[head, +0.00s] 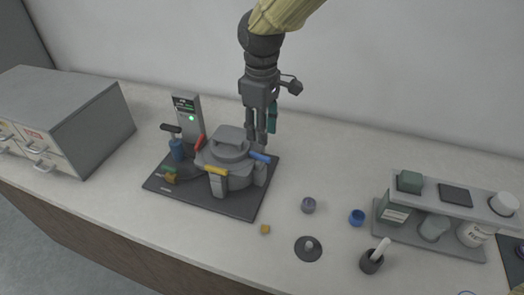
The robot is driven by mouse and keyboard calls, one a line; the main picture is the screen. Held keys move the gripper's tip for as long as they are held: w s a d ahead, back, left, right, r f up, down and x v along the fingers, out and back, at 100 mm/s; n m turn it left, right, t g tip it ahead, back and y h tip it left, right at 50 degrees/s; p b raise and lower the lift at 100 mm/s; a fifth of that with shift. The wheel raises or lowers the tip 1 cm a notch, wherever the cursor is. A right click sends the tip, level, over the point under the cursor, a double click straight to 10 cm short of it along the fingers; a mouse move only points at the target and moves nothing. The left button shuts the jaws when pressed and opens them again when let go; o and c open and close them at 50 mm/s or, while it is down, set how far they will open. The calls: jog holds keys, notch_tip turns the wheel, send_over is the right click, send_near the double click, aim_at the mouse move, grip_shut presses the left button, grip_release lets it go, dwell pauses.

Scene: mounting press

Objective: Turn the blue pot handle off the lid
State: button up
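The mounting press (230,170) stands on a dark base plate (235,207), with a grey lid (229,150) on its round body. The blue pot handle (260,157) sticks out from the lid's right side. A yellow handle (216,170) points to the front and a red handle (200,142) to the back left. My gripper (257,142) points down just behind and above the blue handle, its fingers close together. I cannot tell whether it touches the handle or how far its fingers are parted.
A grey control post (188,118) with a green light stands behind the press. A drawer cabinet (70,115) is at the left. Small items, including a blue cup (357,217) and a dark round disc (308,249), lie right of the press, before a loaded rack (452,202).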

aim_at(261, 155)
notch_tip(261, 155, down, 8)
jog(key=shift+p, duration=0.3)
grip_shut()
